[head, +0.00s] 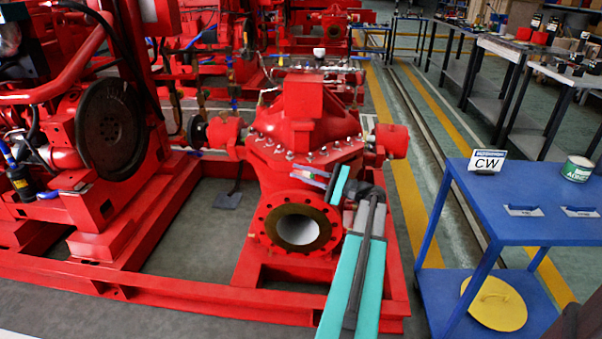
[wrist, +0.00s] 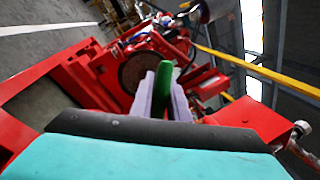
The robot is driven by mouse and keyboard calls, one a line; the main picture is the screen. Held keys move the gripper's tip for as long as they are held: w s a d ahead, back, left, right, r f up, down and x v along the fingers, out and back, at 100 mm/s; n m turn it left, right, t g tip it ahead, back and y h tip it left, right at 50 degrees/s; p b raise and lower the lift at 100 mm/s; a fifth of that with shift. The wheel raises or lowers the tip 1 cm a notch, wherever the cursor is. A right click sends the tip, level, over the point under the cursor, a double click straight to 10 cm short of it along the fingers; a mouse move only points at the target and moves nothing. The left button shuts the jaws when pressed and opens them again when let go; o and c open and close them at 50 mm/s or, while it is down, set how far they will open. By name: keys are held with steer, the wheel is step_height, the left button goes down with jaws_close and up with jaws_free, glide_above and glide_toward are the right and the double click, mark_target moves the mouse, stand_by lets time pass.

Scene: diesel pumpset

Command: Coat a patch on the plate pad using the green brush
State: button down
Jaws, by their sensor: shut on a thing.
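My gripper (head: 308,173) is in front of the red pump casing, above the round flange opening in the head view. In the wrist view its two lilac fingers (wrist: 162,98) are shut on the green brush (wrist: 164,80), which stands up between them. The brush's bristles cannot be made out, and in the head view the brush is too small to tell clearly. No plate pad can be identified with certainty. Two small pale plates (head: 523,211) lie on the blue table at the right, well away from my gripper.
The red pump (head: 306,125) with its flange (head: 298,229) stands close to my gripper. A blue table (head: 464,180) carries a CW sign (head: 487,161) and a tin (head: 577,169). A yellow round lid (head: 493,310) lies on its lower shelf. Red engine parts fill the left.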

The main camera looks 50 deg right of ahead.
steer(key=shift+w+a, duration=0.1)
steer(key=shift+a+f+p+x, duration=0.15)
steer(key=shift+p+x, duration=0.1)
steer(key=shift+x, duration=0.55)
steer(key=shift+a+f+p+x, duration=0.1)
steer(key=shift+f+p+x, duration=0.15)
steer(key=shift+x, duration=0.6)
steer(key=shift+f+p+x, duration=0.15)
steer(key=shift+p+x, duration=0.05)
steer(key=shift+x, duration=0.65)
steer(key=shift+f+p+x, duration=0.15)
steer(key=shift+f+x, duration=0.05)
steer(key=shift+x, duration=0.65)
steer(key=shift+a, duration=0.15)
steer(key=shift+w+a+p, duration=0.15)
steer(key=shift+w+a, duration=0.35)
steer(key=shift+w, duration=0.2)
steer(key=shift+w+a+p, duration=0.15)
steer(key=shift+w+a, duration=0.4)
steer(key=shift+w, duration=0.2)
steer(key=shift+s+a, duration=0.1)
